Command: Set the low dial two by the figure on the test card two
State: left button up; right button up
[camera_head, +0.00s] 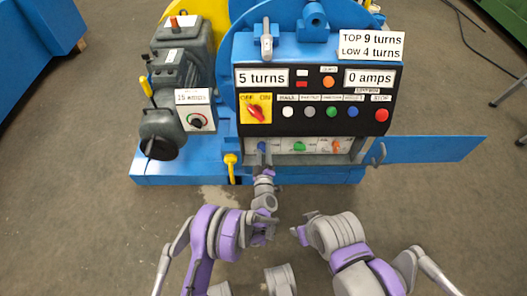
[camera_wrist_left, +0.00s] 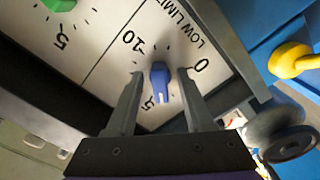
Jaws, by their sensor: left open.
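The low dial is a blue knob (camera_wrist_left: 160,80) on a white plate marked LOW LIMIT in the left wrist view. Its narrow end points down in that view, near the 5 and slightly to its 0 side. My left gripper (camera_wrist_left: 160,73) is open, with one finger on each side of the knob and gaps visible. In the head view the left gripper (camera_head: 264,158) reaches the lower panel and partly hides the blue knob (camera_head: 262,146). The test card (camera_head: 372,45) reads TOP 9 turns and LOW 4 turns.
A green knob (camera_head: 299,146) and an orange knob (camera_head: 336,146) sit right of the low dial. A yellow handle (camera_head: 231,162) stands close to its left. The black button panel (camera_head: 310,100) is above. A blue flap (camera_head: 425,149) extends to the right.

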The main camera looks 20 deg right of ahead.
pick_arm(q)
jog(key=b+v, duration=0.1)
jog(key=v, duration=0.9)
jog(key=shift+s, duration=0.4)
jog(key=shift+w+a+r, duration=0.1)
jog(key=shift+r, duration=0.05)
